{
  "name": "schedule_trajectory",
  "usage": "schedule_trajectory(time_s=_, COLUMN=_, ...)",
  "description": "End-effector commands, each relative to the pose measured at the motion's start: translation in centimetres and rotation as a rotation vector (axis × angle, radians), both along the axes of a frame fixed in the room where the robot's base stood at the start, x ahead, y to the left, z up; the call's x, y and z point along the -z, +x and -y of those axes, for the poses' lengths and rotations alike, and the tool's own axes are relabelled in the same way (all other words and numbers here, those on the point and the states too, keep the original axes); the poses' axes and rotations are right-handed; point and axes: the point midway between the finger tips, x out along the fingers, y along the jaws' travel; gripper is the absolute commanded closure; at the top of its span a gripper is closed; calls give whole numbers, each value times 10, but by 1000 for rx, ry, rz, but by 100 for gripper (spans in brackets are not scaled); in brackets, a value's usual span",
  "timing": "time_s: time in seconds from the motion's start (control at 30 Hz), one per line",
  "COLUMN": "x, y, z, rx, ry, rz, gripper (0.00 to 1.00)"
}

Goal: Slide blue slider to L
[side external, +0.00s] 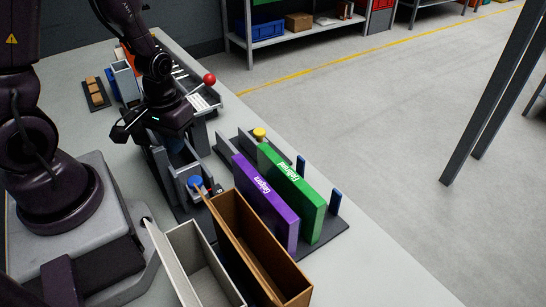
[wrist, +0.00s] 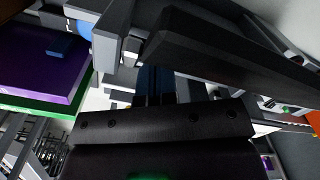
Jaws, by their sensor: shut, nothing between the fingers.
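The blue slider knob (side external: 195,181) sits on a dark grey slotted fixture (side external: 185,208) near the front of the bench, close to the brown box. A round blue part at the top left of the wrist view, probably this knob (wrist: 84,29), is partly hidden by grey fixture parts. My gripper (side external: 175,146) is shut and empty, pointing down over the grey fixtures behind the knob and apart from it. In the wrist view my gripper's fingers (wrist: 154,82) show dark beyond its black body.
Purple (side external: 265,200) and green (side external: 292,192) upright blocks stand right of the knob. Open brown (side external: 258,250) and grey (side external: 190,262) boxes stand in front. A yellow knob (side external: 260,133) and red ball (side external: 209,79) are farther back. The bench's right edge is close.

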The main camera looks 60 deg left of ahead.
Motion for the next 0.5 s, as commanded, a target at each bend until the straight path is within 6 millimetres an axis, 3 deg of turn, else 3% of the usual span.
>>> schedule_trajectory(time_s=0.5, x=-37, y=3, z=0, rx=4, ry=2, rz=9, gripper=100)
